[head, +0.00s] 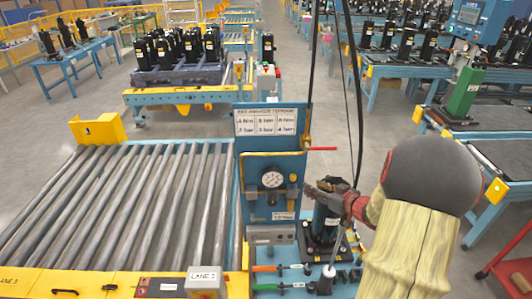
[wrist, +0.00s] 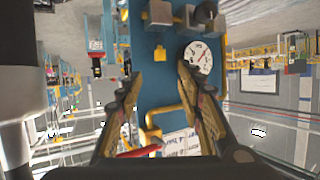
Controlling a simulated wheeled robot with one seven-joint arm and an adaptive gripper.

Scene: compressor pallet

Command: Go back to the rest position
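My gripper (head: 336,190) is raised just right of the blue test panel (head: 258,205) in the head view. In the wrist view my gripper (wrist: 158,76) has its two fingers apart, with nothing seen between them but the panel behind. The panel carries a round white gauge (head: 271,179), which also shows beyond the right finger in the wrist view (wrist: 201,56). A black compressor (head: 322,238) stands upright below my gripper, partly hidden by it. Whether they touch cannot be told.
A red lever (head: 322,148) and yellow pipe stick out at the panel's right. An empty roller conveyor (head: 120,210) lies left. Screwdrivers (head: 277,267) lie along the front edge. A hanging cable (head: 352,90) passes close to my arm. A pallet of black compressors (head: 178,74) stands behind.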

